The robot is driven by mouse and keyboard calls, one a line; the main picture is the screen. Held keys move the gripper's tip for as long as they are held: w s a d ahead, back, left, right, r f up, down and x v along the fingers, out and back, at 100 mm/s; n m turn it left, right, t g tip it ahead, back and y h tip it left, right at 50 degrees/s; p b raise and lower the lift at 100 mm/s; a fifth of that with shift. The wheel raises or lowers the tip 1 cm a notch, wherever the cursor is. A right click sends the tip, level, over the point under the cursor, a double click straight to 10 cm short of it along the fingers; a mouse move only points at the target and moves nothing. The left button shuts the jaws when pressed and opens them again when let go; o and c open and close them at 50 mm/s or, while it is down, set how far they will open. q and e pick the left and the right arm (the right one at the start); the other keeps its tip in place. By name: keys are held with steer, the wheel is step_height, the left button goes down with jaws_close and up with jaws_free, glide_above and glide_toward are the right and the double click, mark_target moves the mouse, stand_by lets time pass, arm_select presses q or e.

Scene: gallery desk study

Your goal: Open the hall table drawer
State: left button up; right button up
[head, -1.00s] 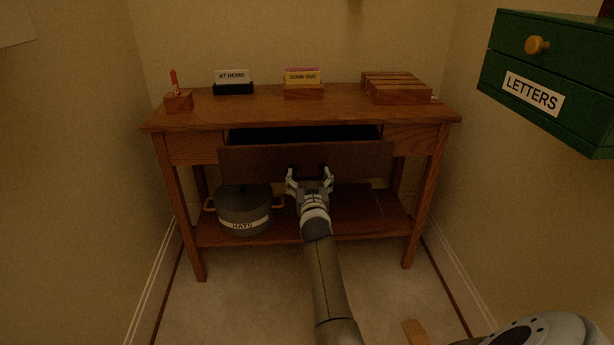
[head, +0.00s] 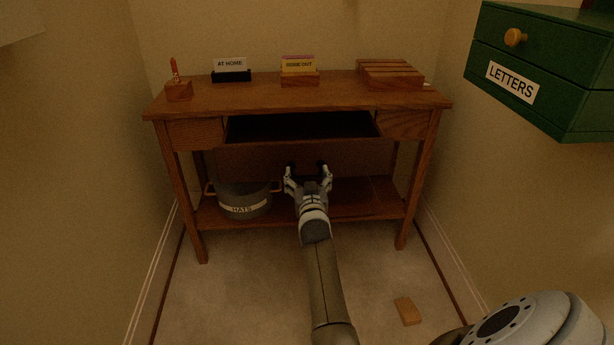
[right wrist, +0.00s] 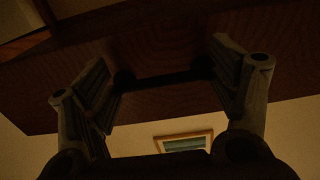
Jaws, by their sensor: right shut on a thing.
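The hall table (head: 290,97) is wooden and stands against the back wall. Its drawer (head: 255,155) is pulled out, with a dark gap behind its front and below the tabletop. My right gripper (head: 308,174) is at the middle of the drawer front, shut on the dark bar handle. In the right wrist view the handle (right wrist: 168,80) runs between the two finger pads, against the wooden drawer front (right wrist: 165,45). The inside of the drawer is too dark to make out. My left gripper is not in view.
A grey pot marked HATS (head: 243,198) sits on the lower shelf. Card holders (head: 231,75) and wooden blocks (head: 392,77) stand on top. A green LETTERS cabinet (head: 565,90) juts in at right. A small wooden block (head: 407,311) lies on the carpet.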

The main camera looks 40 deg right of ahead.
steer(key=o, duration=1.3)
step_height(320, 180, up, 10)
steer(key=shift+f, duration=0.1)
